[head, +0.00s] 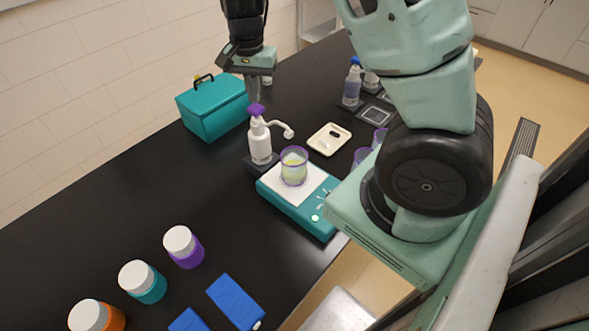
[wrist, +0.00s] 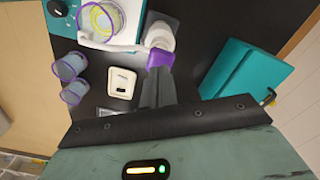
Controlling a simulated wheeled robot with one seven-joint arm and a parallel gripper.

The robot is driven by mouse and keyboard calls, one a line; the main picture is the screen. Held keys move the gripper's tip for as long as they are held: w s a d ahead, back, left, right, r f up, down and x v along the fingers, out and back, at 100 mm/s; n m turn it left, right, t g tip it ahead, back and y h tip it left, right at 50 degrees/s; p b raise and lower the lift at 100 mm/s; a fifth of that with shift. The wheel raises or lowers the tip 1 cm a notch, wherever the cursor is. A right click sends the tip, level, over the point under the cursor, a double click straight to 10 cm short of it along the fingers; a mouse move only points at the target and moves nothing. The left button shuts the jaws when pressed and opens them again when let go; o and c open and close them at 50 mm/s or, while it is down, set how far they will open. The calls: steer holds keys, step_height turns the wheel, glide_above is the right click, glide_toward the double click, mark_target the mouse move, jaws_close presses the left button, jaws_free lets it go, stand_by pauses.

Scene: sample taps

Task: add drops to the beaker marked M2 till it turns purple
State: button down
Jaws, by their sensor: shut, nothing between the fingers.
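A beaker (head: 293,168) with pale yellow-green liquid and a purple rim stands on a white plate on the teal stirrer (head: 318,219). I cannot read any mark on it. A white dispenser bottle (head: 260,143) with a purple top (head: 256,109) stands upright behind and left of the beaker. Its white spout reaches right. In the wrist view the spout (wrist: 95,42) ends by the beaker (wrist: 100,20). My gripper (head: 254,101) points down, shut and empty, with its fingertips at the purple top; I cannot tell whether they touch. The wrist view shows the purple top (wrist: 158,59) at the fingertips.
A teal box (head: 212,107) stands behind left. A cream tray (head: 330,139) lies right of the bottle, and purple-rimmed beakers (head: 361,156) stand beyond the stirrer. Several capped jars (head: 184,246) and blue blocks (head: 236,300) are at the front. The left of the black bench is clear.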

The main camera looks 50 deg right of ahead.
mark_target(256, 107)
steer(key=shift+f, duration=0.25)
stand_by(0.3)
steer(key=shift+f+b, duration=1.05)
steer(key=shift+f, duration=0.2)
steer(key=shift+r, duration=0.2)
steer(key=shift+r+p, duration=1.25)
steer(key=shift+p, duration=0.1)
steer(key=shift+r, duration=0.1)
step_height(256, 107, up, 6)
steer(key=p, duration=0.5)
steer(key=shift+p, duration=0.4)
